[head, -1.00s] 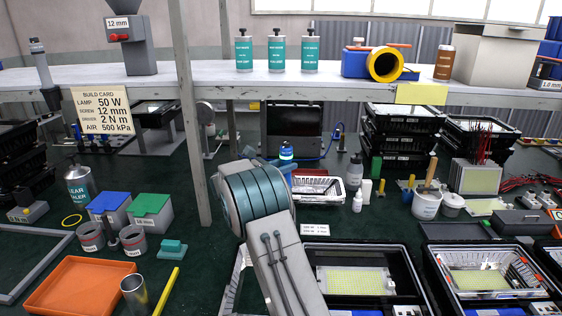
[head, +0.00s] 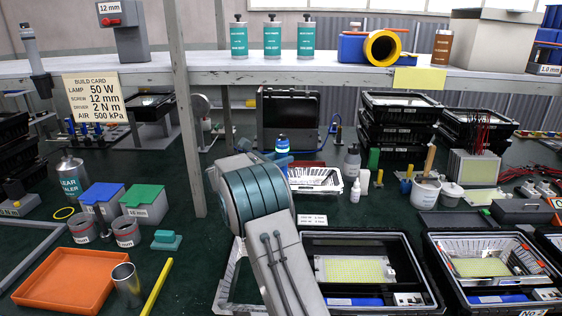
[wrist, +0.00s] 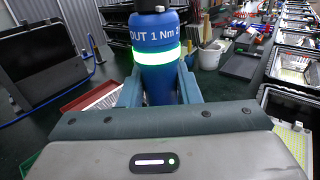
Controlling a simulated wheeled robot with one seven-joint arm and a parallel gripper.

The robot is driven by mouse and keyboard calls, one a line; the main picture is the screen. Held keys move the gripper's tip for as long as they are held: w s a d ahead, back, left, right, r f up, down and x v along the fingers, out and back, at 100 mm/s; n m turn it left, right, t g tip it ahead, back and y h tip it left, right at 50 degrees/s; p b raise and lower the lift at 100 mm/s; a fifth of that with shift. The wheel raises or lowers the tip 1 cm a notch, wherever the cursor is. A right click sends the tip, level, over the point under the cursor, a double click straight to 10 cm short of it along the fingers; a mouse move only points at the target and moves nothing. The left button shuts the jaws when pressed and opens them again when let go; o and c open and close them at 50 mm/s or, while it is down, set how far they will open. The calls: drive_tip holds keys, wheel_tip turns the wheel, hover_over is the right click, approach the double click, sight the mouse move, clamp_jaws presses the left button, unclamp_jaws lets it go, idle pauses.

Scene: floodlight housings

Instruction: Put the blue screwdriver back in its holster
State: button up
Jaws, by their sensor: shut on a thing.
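The blue screwdriver (wrist: 157,60) is upright in my gripper (wrist: 160,88) in the wrist view, between the two teal fingers. It has a lit green ring and white lettering reading "OUT 1 Nm 2". My gripper is shut on it. Its lower end is hidden behind the gripper body.
A long shelf (head: 220,73) with bottles crosses the back, held by a grey post (head: 188,140). Black trays (head: 418,285) fill the front right.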

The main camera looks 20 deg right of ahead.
drive_tip(key=shift+f+b, duration=1.65)
drive_tip(key=shift+b, duration=2.3)
